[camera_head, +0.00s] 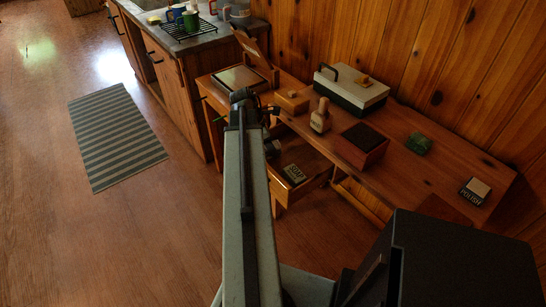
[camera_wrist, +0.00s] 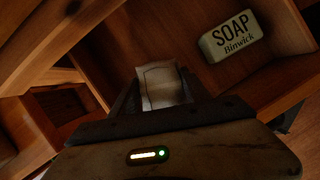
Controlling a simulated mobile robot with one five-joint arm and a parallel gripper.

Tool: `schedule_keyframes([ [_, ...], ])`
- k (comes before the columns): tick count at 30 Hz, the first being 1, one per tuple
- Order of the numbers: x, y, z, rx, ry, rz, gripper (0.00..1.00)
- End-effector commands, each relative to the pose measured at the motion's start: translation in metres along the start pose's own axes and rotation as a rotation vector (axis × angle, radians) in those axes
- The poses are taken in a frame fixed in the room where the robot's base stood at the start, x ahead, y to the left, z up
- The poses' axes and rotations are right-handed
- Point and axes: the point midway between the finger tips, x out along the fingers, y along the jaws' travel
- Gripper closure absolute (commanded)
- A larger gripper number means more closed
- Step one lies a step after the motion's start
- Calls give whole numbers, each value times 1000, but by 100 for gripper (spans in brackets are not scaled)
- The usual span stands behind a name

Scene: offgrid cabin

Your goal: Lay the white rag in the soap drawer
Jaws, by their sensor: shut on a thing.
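My gripper (camera_wrist: 162,92) is shut on the white rag (camera_wrist: 160,80), a small pale folded cloth between its fingers in the wrist view. The soap drawer is pulled out of the bench below my arm in the head view, its front (camera_head: 279,190) facing the floor. A soap bar (camera_head: 293,173) lies in it, lettered SOAP; it also shows in the wrist view (camera_wrist: 231,37), at the upper right beyond the rag. The rag appears over or inside the wooden drawer; I cannot tell whether it touches the bottom. My arm hides the rag in the head view.
A striped rug (camera_head: 115,135) lies on open floor at left.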

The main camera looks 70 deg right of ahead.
Motion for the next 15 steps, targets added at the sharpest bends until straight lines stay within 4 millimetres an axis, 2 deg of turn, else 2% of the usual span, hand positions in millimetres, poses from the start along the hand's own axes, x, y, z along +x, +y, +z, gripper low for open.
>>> schedule_keyframes([
  [1, 13, 0, -5, 0, 0, 0, 78],
  [5, 33, 0, -13, 1, 0, 0, 78],
  [15, 32, 0, -13, 1, 0, 0, 78],
])
